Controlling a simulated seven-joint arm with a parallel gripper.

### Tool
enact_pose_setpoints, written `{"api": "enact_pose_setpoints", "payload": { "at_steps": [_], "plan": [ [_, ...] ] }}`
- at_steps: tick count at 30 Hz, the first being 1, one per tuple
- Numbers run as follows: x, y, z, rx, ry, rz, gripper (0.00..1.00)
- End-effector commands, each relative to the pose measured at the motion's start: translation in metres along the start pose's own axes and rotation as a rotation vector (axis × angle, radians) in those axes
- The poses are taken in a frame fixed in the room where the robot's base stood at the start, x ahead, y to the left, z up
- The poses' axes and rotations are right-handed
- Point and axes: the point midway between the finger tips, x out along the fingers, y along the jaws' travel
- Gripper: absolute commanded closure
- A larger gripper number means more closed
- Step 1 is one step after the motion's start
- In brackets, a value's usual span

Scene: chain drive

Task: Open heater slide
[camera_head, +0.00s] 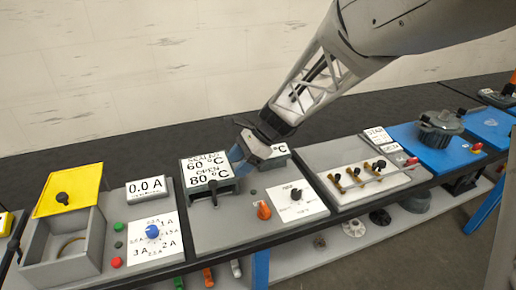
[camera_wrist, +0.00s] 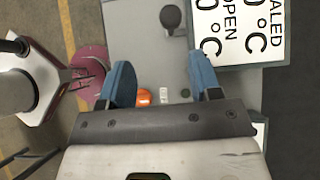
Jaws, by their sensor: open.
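The heater unit (camera_head: 205,172) is a grey box on the middle station, with a white sign reading "SEALED 60 °C" and "OPEN 80 °C". A dark slide handle (camera_head: 213,187) projects from its front below the sign. In the wrist view the dark round handle (camera_wrist: 172,20) shows at the top, beside the sign (camera_wrist: 238,28). My gripper (camera_head: 238,158) hangs over the right side of the unit, its blue fingers partly hiding that edge. In the wrist view my gripper (camera_wrist: 160,80) is open and empty, with the handle beyond the fingertips.
An orange knob (camera_head: 264,210) and a white dial plate (camera_head: 297,201) sit right of the heater. A second display stands behind my gripper. Left is a station with a yellow-lidded box (camera_head: 70,190); right is a board with brass fittings (camera_head: 360,176).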

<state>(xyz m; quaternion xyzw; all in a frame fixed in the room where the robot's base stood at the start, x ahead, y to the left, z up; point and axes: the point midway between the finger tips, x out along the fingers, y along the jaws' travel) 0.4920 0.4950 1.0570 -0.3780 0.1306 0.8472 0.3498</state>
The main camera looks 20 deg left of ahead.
Motion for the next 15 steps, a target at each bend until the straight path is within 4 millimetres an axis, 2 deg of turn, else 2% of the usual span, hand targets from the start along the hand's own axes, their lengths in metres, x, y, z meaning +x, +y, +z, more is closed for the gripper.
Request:
{"api": "enact_pose_setpoints", "payload": {
  "at_steps": [3, 6, 15],
  "plan": [
    [0.016, -0.012, 0.005, 0.028, -0.024, 0.012, 0.42],
    [0.022, -0.016, 0.008, 0.041, -0.033, 0.016, 0.42],
    [0.024, -0.018, 0.009, 0.046, -0.037, 0.017, 0.42]
  ]
}}
